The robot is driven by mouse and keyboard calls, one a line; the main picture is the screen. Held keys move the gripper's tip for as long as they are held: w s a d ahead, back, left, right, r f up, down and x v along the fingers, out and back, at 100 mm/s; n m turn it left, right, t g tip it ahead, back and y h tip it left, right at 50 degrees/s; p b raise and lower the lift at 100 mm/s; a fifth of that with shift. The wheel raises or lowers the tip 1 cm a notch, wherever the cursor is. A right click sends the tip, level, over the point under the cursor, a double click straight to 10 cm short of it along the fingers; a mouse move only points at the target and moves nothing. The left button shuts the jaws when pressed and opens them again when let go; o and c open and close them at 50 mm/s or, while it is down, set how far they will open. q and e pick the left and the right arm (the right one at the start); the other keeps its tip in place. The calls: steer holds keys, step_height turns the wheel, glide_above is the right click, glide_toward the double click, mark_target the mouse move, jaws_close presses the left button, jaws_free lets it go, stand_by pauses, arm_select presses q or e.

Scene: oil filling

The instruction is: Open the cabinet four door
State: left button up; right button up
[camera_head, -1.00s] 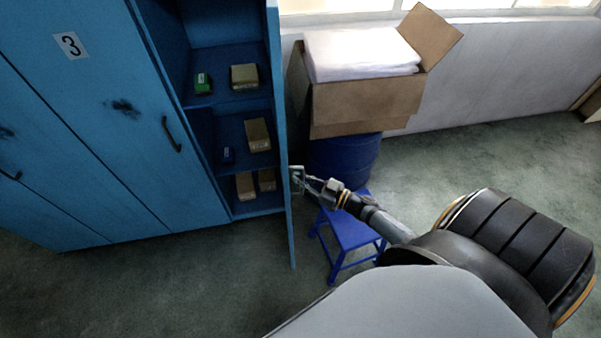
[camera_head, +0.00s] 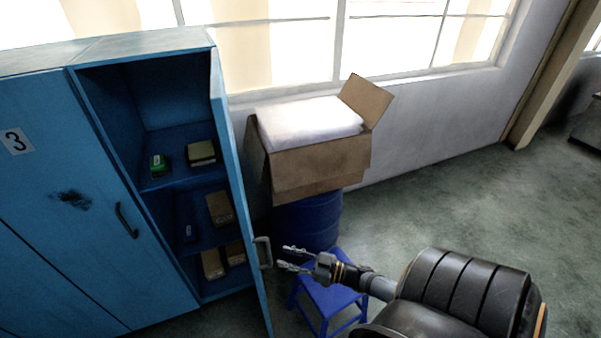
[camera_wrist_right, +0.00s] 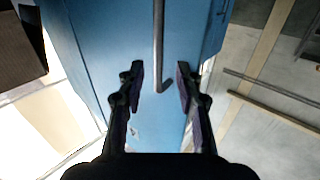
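The cabinet four door (camera_head: 236,190) is the blue door seen nearly edge-on in the head view, swung wide open. Its grey handle (camera_head: 263,253) is on the outer face. My right gripper (camera_head: 284,258) is just right of the handle, apart from it, with its fingers spread and empty. In the right wrist view the gripper (camera_wrist_right: 160,84) is open, and the handle (camera_wrist_right: 159,50) shows as a bar running between and beyond the fingers, in front of the blue door (camera_wrist_right: 95,45). My left gripper is not in view.
The open compartment holds small boxes, including a green one (camera_head: 158,165). The closed door numbered 3 (camera_head: 60,150) is to the left. A blue barrel (camera_head: 310,222) with a cardboard box (camera_head: 320,165) and a blue stool (camera_head: 328,298) stand right of the door.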

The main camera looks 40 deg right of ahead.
steer(key=v, duration=0.5)
steer(key=shift+s, duration=0.1)
steer(key=shift+d, duration=0.1)
steer(key=s+d+f+m+g+h, duration=0.2)
steer(key=s+f+h, duration=0.1)
steer(key=f, duration=0.5)
steer(key=s+d+f+m+g+h, duration=0.1)
steer(key=s+d+f+g+h, duration=0.15)
steer(key=f, duration=0.55)
steer(key=s+d+f+m+g+h, duration=0.1)
steer(key=s+f+m+h, duration=0.2)
steer(key=f, duration=0.6)
steer(key=s+a+f+g, duration=0.4)
steer(key=s+a+f, duration=0.2)
steer(key=s, duration=0.3)
steer(key=s+a+f+g, duration=0.5)
steer(key=s+f, duration=0.2)
steer(key=s, duration=0.3)
steer(key=shift+a+n+h, duration=0.35)
steer(key=shift+a+n, duration=0.05)
steer(key=shift+s, duration=0.1)
